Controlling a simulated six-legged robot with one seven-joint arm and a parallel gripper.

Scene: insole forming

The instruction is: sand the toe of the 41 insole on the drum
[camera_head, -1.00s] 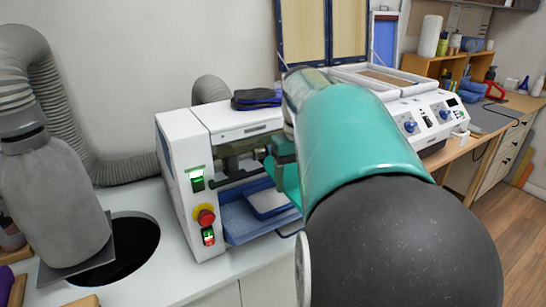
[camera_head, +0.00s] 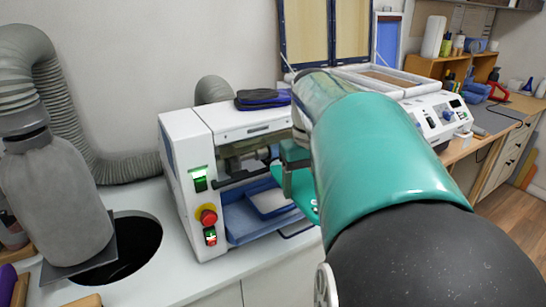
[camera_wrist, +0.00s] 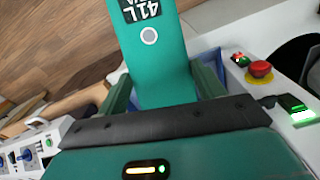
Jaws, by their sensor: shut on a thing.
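The green 41 insole (camera_wrist: 160,60), marked "41L", is held in my gripper (camera_wrist: 164,88) in the wrist view, between its two dark green fingers. It runs from the jaws to the top edge; its far end is out of frame. In the head view, part of the insole (camera_head: 309,209) shows beside my gripper (camera_head: 296,178), at the right end of the white sanding machine (camera_head: 185,150). The drum (camera_head: 250,161) shows in the machine's opening, left of my gripper. The insole looks apart from the drum. My arm hides the machine's right side.
A blue tray (camera_head: 243,222) lies below the drum. The machine's front has a lit green switch (camera_head: 200,180) and a red stop button (camera_head: 208,216). A grey hose (camera_head: 75,125) and a dark round hole (camera_head: 135,240) are at left. A white-framed press (camera_head: 430,112) stands at right.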

